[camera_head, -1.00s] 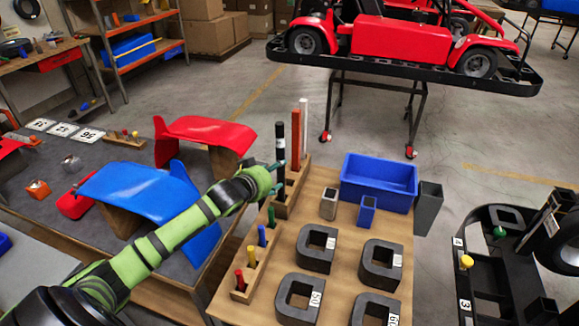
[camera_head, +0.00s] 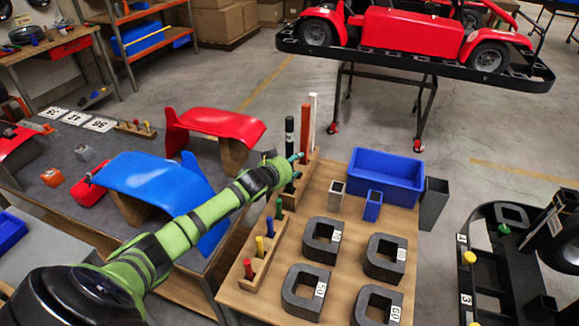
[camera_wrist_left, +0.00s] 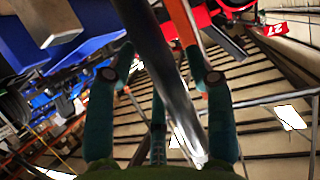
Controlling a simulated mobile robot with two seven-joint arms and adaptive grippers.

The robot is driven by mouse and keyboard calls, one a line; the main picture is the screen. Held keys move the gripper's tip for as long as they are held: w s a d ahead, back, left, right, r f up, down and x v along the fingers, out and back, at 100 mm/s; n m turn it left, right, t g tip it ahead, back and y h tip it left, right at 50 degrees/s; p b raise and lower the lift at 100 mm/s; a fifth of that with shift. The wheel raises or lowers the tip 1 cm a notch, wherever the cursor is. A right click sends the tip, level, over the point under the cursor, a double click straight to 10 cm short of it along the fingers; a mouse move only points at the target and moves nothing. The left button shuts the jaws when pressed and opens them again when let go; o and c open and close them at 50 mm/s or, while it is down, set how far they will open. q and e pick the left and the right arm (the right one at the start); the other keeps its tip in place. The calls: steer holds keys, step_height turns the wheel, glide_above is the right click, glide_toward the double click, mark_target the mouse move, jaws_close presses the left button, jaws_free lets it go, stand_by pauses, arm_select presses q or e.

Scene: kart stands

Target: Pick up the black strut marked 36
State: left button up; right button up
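The black strut (camera_head: 289,136) stands upright in a wooden rack (camera_head: 300,183), left of an orange-red strut (camera_head: 305,130) and a white strut (camera_head: 313,112). No number can be read on it. My left gripper (camera_head: 296,172) is at the strut's lower visible part, its teal fingers reaching past it. The left gripper (camera_wrist_left: 160,78) is open. The orange-red strut (camera_wrist_left: 184,24) shows just beyond. My right gripper is not in view.
A blue bin (camera_head: 385,177) and several dark U-shaped blocks (camera_head: 386,259) stand on the wooden table right of the rack. A small rack with coloured pegs (camera_head: 262,250) is in front. Blue (camera_head: 155,180) and red (camera_head: 215,122) body panels lie left of my arm.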

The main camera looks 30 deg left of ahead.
arm_select(q)
jaws_close()
steer(key=shift+r, duration=0.1)
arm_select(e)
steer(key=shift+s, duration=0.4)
